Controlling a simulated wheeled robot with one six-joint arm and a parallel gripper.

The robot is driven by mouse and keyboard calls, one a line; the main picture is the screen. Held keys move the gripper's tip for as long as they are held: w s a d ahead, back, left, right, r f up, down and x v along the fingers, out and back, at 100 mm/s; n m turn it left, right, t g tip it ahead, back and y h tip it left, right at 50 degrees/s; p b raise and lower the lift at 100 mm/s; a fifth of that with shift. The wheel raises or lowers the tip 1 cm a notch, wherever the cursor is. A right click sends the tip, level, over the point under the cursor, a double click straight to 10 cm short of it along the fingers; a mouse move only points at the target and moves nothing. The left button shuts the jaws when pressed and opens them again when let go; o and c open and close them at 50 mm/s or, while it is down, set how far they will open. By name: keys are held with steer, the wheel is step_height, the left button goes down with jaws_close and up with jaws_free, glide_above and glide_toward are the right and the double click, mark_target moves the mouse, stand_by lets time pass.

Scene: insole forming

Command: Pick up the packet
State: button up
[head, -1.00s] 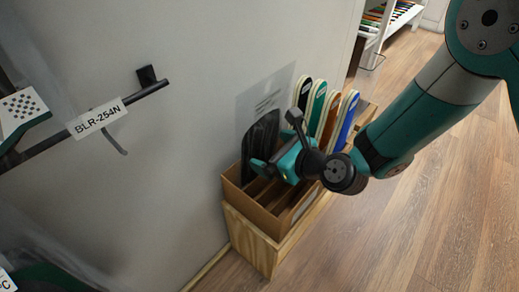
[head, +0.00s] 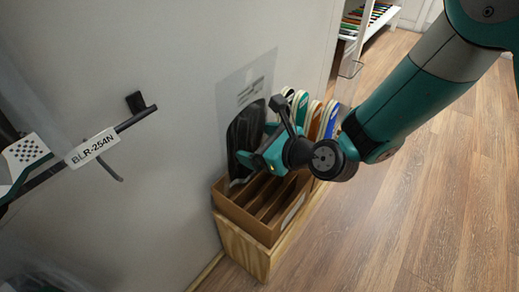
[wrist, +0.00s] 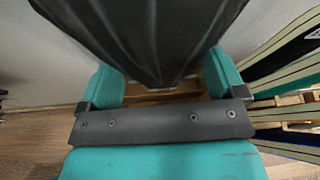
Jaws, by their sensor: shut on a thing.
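The packet (head: 247,128) is a clear sleeve with a printed label at its top and dark, insole-shaped contents below. It stands nearly upright close to the wall, at the left end of the wooden box (head: 254,227). My gripper (head: 258,160) is shut on its lower part from the right. In the wrist view, the dark ribbed contents of the packet (wrist: 155,38) fill the space between the two teal fingers of my gripper (wrist: 163,85). The packet's lower edge shows near the box rim; whether it is fully clear of the slot is hard to tell.
Several colored insoles (head: 315,118) stand in the box behind my gripper. The front slots are empty. A rail with a BLR-254N tag (head: 92,147) sticks out at the left. A white shelf (head: 352,45) stands at the back. Wooden floor is clear at right.

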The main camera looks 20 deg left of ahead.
mark_target(251, 88)
step_height(251, 88, up, 14)
steer(key=p, duration=0.5)
steer(key=shift+p, duration=0.3)
